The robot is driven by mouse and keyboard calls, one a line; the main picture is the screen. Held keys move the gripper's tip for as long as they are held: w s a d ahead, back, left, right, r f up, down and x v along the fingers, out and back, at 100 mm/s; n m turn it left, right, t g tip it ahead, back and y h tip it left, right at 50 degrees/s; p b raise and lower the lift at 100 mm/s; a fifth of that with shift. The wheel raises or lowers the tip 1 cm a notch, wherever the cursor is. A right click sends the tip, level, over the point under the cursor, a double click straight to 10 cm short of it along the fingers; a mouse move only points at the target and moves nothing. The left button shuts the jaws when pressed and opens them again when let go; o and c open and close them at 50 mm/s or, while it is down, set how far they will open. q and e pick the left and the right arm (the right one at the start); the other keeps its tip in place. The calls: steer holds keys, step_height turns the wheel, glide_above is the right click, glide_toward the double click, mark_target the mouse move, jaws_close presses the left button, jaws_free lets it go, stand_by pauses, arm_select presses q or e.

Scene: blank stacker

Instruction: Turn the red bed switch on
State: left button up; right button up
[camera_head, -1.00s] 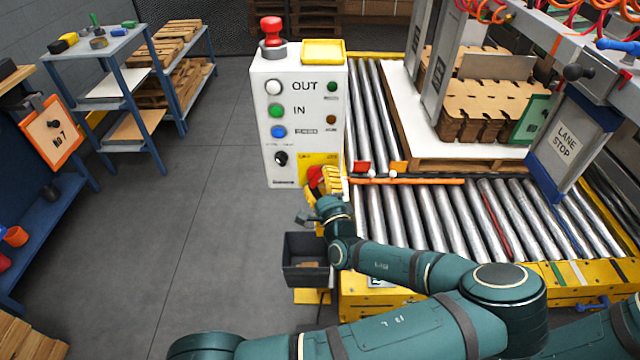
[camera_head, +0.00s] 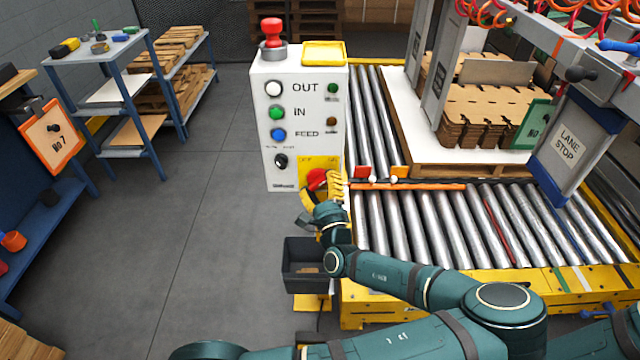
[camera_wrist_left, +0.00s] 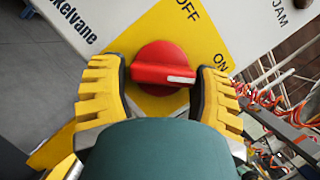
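The red bed switch is a round red knob (camera_wrist_left: 160,68) on a yellow plate (camera_wrist_left: 150,30) with OFF and ON labels. In the left wrist view its white mark points right, closer to ON than OFF. My left gripper (camera_wrist_left: 161,88) has yellow ribbed fingers, one on each side of the knob. They are spread apart, with a narrow gap at the left; contact at the right is unclear. In the head view the red knob (camera_head: 316,178) shows low on the white control box (camera_head: 305,150), with the left gripper (camera_head: 322,192) at it. My right gripper is not in view.
The box has white, green and blue buttons (camera_head: 278,134), a black selector (camera_head: 281,160) and a red mushroom button (camera_head: 272,30) on top. A dark bin (camera_head: 303,278) hangs below the gripper. The roller conveyor (camera_head: 430,215) lies right. Open floor is left.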

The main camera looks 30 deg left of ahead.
arm_select(q)
steer(key=o, duration=0.3)
steer(key=shift+d, duration=0.1)
steer(key=v, duration=1.2)
steer(key=shift+r, duration=0.1)
